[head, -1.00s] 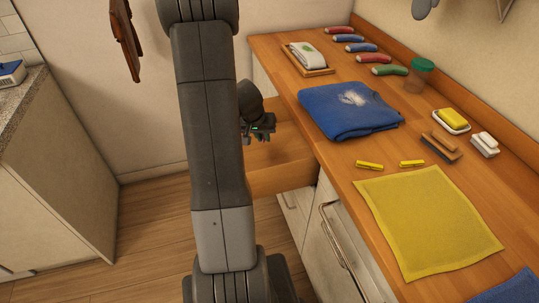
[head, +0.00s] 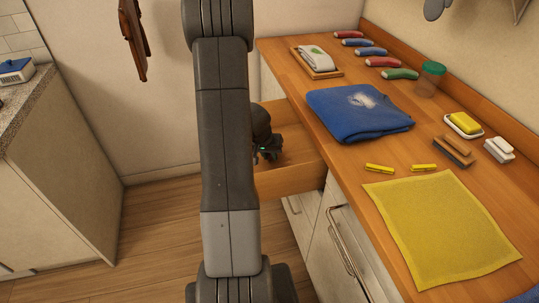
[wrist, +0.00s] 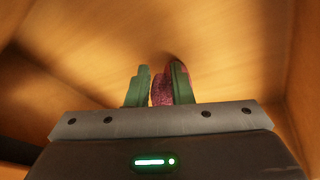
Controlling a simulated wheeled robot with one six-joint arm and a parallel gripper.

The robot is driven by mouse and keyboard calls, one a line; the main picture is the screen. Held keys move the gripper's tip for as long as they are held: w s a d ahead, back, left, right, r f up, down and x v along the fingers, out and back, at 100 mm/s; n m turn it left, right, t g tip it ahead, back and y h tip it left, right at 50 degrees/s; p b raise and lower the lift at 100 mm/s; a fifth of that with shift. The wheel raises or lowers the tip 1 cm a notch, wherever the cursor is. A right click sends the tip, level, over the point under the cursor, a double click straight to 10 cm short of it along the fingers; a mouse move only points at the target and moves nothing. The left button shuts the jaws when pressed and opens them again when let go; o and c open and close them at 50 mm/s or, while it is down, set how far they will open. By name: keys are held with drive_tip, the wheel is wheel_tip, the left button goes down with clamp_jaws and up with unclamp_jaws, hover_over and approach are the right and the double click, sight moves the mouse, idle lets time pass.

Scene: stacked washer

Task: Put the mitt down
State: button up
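My gripper (head: 268,155) is low inside the open wooden drawer (head: 290,181) under the counter, partly behind my arm in the head view. In the wrist view, its green fingers (wrist: 160,85) are close together with a dark pink-red textured piece (wrist: 162,91) between them. This looks like the mitt; only a small part shows, and red also shows at the right finger. The wooden surface of the drawer fills the wrist view beyond the fingertips. I cannot tell whether the mitt touches it.
The wooden counter (head: 345,170) holds a folded blue cloth (head: 358,112), a yellow cloth (head: 440,228), two yellow clips, several coloured rolls, a soap dish (head: 463,125) and brushes (head: 453,151). Cabinet doors with handles (head: 345,245) stand below. Floor at left is clear.

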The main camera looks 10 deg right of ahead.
drive_tip(key=shift+o, duration=1.3)
drive_tip(key=shift+r, duration=0.15)
drive_tip(key=p+v, duration=0.3)
drive_tip(key=v, duration=0.9)
